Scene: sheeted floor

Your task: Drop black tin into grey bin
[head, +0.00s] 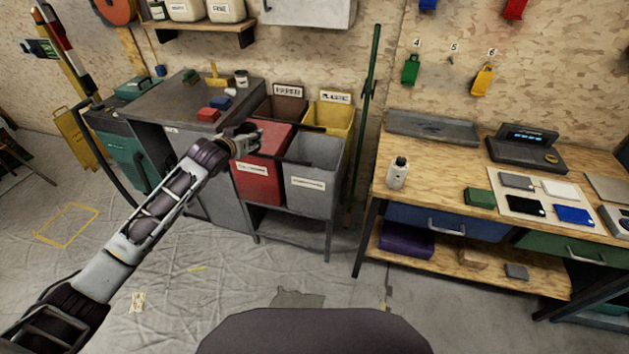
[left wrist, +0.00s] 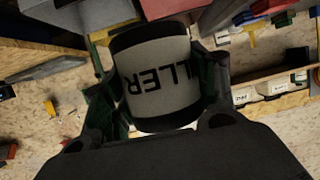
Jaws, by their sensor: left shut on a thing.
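The black tin (left wrist: 158,78) fills the middle of the left wrist view, with black bands at its ends and a pale label reading "LLER". My left gripper (head: 248,140) is shut on it, a finger at each side in the wrist view. In the head view the gripper is over the back left part of the red bin, left of the grey bin. The tin cannot be clearly made out there. The grey bin (head: 313,191) is the front right one of a group of bins on a stand, its open top facing up. My right gripper is not in view.
The red bin (head: 258,182) adjoins the grey bin on its left; brown (head: 281,107) and yellow (head: 331,118) bins stand behind. A green pole (head: 369,95) stands just right. A grey cabinet (head: 187,104) with small items is at left, a wooden workbench (head: 433,166) at right.

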